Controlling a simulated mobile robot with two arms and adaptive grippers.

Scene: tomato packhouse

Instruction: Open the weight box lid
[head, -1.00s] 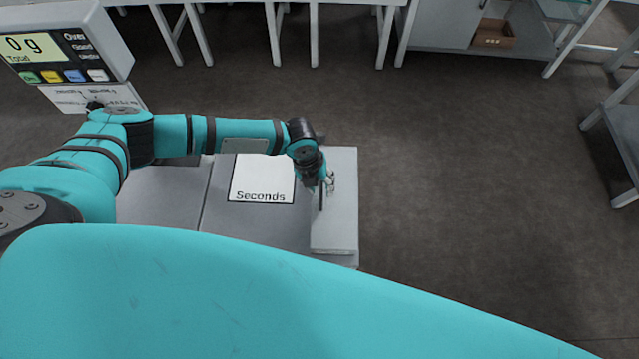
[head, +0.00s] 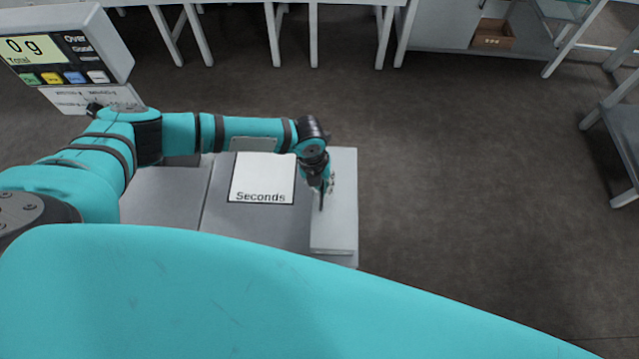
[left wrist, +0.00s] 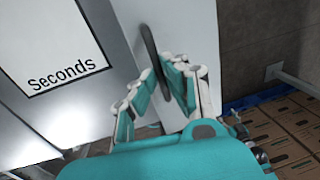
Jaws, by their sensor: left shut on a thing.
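The weight box lid (head: 335,236) is a pale grey slab at the right end of the grey bench; it lies flat. A dark bar handle (head: 321,201) stands on it and also shows in the left wrist view (left wrist: 149,48). My left gripper (head: 325,184) is over the lid with its fingers around the handle. In the left wrist view the teal-padded fingers (left wrist: 167,88) are closed on the handle's near end. The inside of the box is hidden. My right gripper is not in view.
A white "Seconds" label (head: 262,178) lies left of the lid on the bench. A scale display (head: 60,45) reading 0 g stands at the upper left. Cartons (left wrist: 280,130) on a blue pallet show in the wrist view. The floor right of the bench is clear.

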